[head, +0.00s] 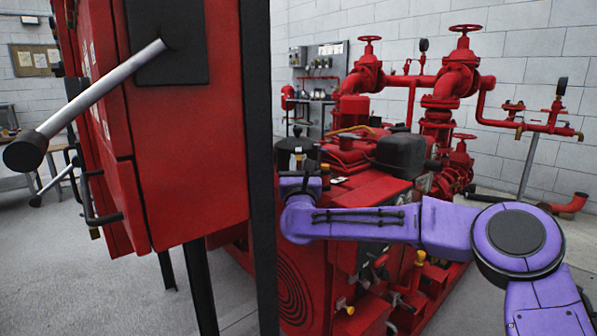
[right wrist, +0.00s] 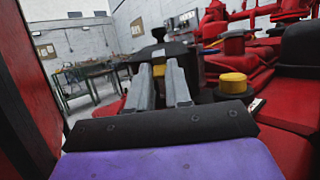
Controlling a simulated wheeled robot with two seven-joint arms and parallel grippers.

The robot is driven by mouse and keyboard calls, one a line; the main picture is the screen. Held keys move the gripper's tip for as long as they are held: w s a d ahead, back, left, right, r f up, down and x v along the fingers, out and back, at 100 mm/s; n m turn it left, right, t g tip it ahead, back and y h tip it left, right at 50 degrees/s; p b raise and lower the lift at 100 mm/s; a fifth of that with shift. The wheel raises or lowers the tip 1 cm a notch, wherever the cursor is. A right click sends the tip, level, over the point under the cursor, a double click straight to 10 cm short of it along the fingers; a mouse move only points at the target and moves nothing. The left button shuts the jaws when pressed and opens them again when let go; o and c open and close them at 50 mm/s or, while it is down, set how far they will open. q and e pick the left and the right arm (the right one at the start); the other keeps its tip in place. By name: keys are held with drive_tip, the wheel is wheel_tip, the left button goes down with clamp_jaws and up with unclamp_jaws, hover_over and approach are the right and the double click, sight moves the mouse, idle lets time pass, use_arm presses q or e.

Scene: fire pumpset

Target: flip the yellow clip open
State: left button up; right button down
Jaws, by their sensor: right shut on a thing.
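My right gripper (right wrist: 160,72) reaches forward in the right wrist view, its two grey fingers close together. A small yellow piece, which looks like the yellow clip (right wrist: 158,70), shows between the fingertips, and the gripper is shut on it. The clip is by a black cap-like part (right wrist: 160,50) just beyond the fingers. Most of the clip is hidden by the fingers, so I cannot tell how far it is turned. In the head view my right gripper (head: 299,168) is at the black part over the red pumpset (head: 375,190). My left gripper is not in view.
A yellow knob with a black base (right wrist: 233,84) stands right of the fingers. A red cabinet (head: 190,140) with a long grey lever (head: 100,92) fills the left of the head view. Red pipes and valves (head: 440,105) stand behind. Grey floor (head: 60,270) is open at lower left.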

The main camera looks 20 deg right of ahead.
drive_tip(key=c, duration=1)
unclamp_jaws()
drive_tip(key=shift+c, duration=0.2)
drive_tip(key=v, duration=1)
drive_tip(key=shift+s, duration=0.25)
drive_tip(key=shift+a+f, duration=0.1)
drive_tip(key=shift+f, duration=0.05)
